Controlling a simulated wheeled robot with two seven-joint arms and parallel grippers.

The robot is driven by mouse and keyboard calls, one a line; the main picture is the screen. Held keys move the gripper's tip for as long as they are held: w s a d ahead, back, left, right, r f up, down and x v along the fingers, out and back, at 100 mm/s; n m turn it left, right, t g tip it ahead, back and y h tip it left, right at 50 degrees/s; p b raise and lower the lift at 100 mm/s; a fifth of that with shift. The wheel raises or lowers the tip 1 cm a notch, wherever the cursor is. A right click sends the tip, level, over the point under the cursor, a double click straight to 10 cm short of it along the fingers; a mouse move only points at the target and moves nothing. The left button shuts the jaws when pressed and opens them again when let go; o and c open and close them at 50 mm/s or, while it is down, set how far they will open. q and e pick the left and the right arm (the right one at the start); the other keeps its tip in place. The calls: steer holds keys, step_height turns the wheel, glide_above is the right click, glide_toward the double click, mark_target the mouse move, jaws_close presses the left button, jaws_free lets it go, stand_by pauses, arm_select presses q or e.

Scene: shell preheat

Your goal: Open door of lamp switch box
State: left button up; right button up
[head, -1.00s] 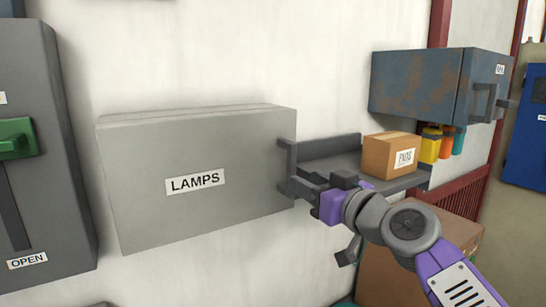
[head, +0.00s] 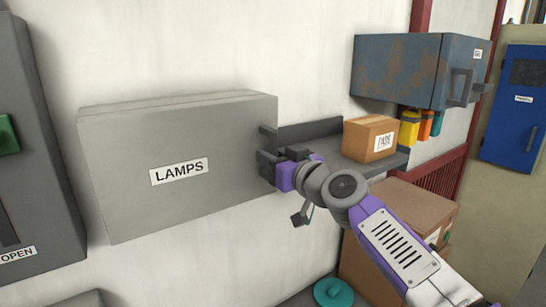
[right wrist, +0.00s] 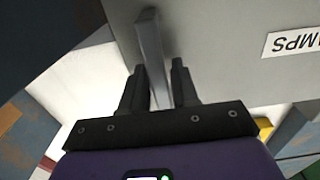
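The lamp switch box is a grey box (head: 215,135) labelled LAMPS on the wall; its door looks closed. It also shows in the right wrist view (right wrist: 235,55). Its grey bar handle (head: 267,138) is at the right edge of the door. My right gripper (head: 272,164) is at this handle, covering its lower part. In the right wrist view, the handle bar (right wrist: 151,50) runs between the two black fingers of the gripper (right wrist: 157,82). The fingers are apart, with narrow gaps showing beside the bar. My left gripper is not in view.
Right of the box, a grey shelf (head: 312,131) carries a cardboard box (head: 369,138). A rusty blue-grey cabinet (head: 400,72) hangs above it. A larger carton (head: 413,210) stands below. A dark box with a green handle (head: 8,136) is on the far left.

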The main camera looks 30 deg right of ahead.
jaws_close()
